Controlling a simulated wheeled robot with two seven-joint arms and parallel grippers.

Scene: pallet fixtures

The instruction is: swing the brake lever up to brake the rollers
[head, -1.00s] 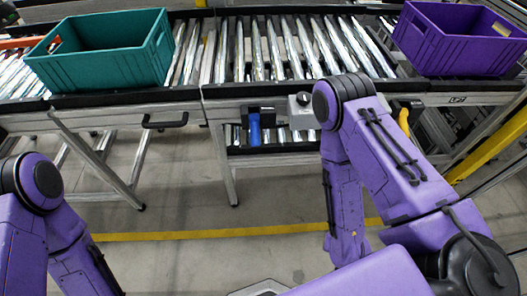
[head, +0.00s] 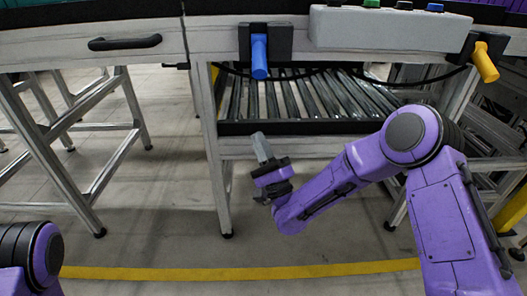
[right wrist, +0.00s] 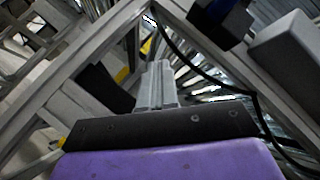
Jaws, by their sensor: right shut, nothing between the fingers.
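A blue lever (head: 259,57) hangs down from a black bracket on the conveyor's front rail. A yellow lever (head: 485,62) hangs, slightly tilted, from another black bracket at the right. The frames do not show which one is the brake lever. My right gripper (head: 261,148) is shut and empty, pointing up below the blue lever and clear of it. In the right wrist view, its closed grey fingers (right wrist: 156,85) point toward the frame, and a bit of blue (right wrist: 220,9) shows at the top. My left gripper is out of view; only part of that arm shows.
A grey control box (head: 390,28) with coloured buttons sits between the levers. A lower roller bed (head: 310,95) lies behind the front frame. A black handle (head: 125,43) is on the left rail. Metal legs stand below, and the floor in front is open.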

